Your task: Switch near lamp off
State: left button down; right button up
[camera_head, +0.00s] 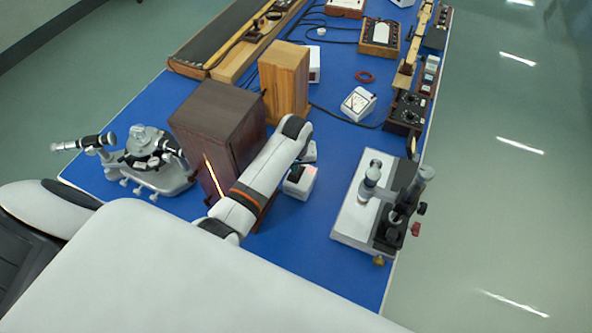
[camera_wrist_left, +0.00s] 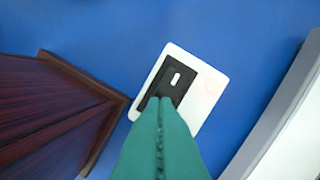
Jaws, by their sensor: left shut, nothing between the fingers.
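The near lamp is a dark wooden housing (camera_head: 215,125) with a bright glowing slit in its front. It also shows at the left of the left wrist view (camera_wrist_left: 60,110). Beside it on the blue bench sits a small white switch box (camera_head: 298,184), with a reddish tint on its top in the head view. In the left wrist view the white box (camera_wrist_left: 205,95) carries a black plate with a pale rocker (camera_wrist_left: 176,79). My left gripper (camera_wrist_left: 162,101) has green fingers, shut and empty, tips over the black plate's near part. Contact cannot be told. My right gripper is out of view.
A microscope-like instrument on a white base (camera_head: 350,215) stands to the right. A grey metal spectrometer (camera_head: 150,165) stands left of the dark housing. A lighter wooden housing (camera_head: 284,82) and a white meter (camera_head: 358,103) are behind. Blue bench is clear in front of the switch box.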

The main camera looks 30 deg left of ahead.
aim_at(294, 175)
pick_arm(q)
jog(key=shift+f+b, duration=0.5)
jog(key=shift+f, duration=0.4)
dwell(0.6)
jog(key=shift+r, duration=0.1)
notch_tip(294, 175, up, 3)
jog(key=p, duration=0.2)
jog(key=shift+p, duration=0.35)
jog(key=shift+r, duration=1.9)
